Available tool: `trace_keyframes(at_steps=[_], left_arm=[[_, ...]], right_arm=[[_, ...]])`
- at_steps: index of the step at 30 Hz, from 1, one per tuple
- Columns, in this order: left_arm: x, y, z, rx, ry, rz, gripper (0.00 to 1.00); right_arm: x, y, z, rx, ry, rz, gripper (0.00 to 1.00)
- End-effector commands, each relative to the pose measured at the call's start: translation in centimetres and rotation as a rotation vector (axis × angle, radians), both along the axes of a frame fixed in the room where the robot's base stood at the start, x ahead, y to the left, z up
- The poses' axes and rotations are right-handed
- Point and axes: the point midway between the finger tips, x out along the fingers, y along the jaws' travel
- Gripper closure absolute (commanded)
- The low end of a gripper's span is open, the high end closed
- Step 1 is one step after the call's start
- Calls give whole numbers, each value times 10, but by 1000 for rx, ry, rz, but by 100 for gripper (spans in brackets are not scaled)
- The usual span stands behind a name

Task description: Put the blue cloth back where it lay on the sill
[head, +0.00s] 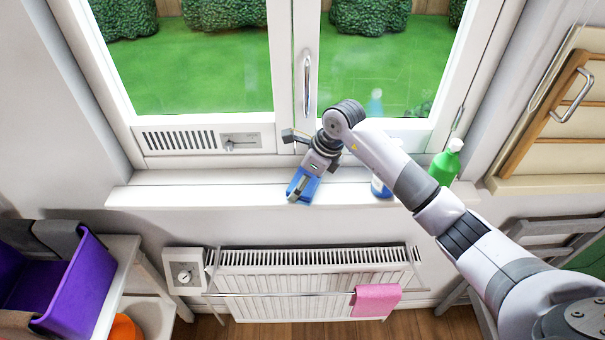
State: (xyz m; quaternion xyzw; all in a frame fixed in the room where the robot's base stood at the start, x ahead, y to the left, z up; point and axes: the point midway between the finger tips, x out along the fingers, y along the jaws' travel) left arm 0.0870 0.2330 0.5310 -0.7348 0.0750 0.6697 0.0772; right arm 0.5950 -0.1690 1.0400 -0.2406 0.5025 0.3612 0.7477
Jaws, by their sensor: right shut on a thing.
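The blue cloth (308,189) shows at the fingers of my right gripper (301,187), over the front part of the white window sill (150,196). My right arm comes in from the right and reaches down to the sill. The right gripper is shut on the cloth, and its fingers and wrist hide part of it. I cannot tell whether the cloth touches the sill. My left gripper is not in the view.
A green bottle (446,164) and a blue-and-white bottle (380,187), partly hidden by my arm, stand on the sill's right. The sill's left is clear. Below are a radiator (310,258) with a pink cloth (376,300) and a purple bin (72,290). A window handle (307,82) is above.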

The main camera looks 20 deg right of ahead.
Motion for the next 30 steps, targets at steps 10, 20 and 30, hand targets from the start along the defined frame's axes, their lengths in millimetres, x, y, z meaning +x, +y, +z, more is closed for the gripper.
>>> trace_keyframes(at_steps=[10, 20, 30], left_arm=[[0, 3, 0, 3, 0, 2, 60], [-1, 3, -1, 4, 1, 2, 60], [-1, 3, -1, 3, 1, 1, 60]], right_arm=[[1, 0, -4, -1, 0, 1, 43], [1, 0, -5, 0, 0, 0, 1], [1, 0, -4, 1, 1, 0, 0]])
